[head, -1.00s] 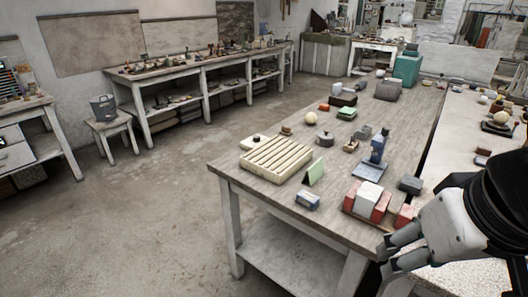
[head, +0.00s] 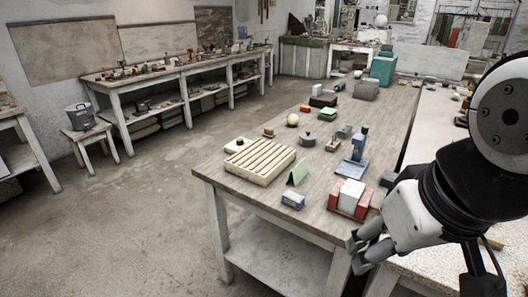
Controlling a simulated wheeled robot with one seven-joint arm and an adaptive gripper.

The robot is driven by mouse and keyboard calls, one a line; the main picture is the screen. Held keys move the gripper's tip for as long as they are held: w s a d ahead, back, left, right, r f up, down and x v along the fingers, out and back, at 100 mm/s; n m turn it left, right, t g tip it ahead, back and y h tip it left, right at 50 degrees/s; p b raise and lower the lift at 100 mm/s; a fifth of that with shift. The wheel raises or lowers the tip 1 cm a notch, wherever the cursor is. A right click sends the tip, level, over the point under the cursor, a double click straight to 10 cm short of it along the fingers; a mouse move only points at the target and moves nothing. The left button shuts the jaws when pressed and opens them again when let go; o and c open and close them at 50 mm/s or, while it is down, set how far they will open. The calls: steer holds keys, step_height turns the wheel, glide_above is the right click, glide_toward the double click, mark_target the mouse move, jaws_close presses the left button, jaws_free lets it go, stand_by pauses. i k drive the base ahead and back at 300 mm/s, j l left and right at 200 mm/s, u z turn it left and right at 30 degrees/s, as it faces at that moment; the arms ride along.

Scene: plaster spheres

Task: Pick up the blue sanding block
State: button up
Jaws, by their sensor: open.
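The blue sanding block (head: 293,199) is a small block with blue sides and a pale top. It lies near the front edge of the wooden workbench (head: 245,188) in the head view. My gripper (head: 357,254) is at the lower right, beyond the bench's near right corner, with its fingers pointing left. It is open and apart from the block, which lies to its left and farther up in the picture. No thing shows between the fingers.
Bare wood lies left of the block.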

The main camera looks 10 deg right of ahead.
mark_target(293, 200)
steer(key=i+j+z, duration=0.2)
steer(key=z, duration=0.15)
steer(key=i+j+z, duration=0.35)
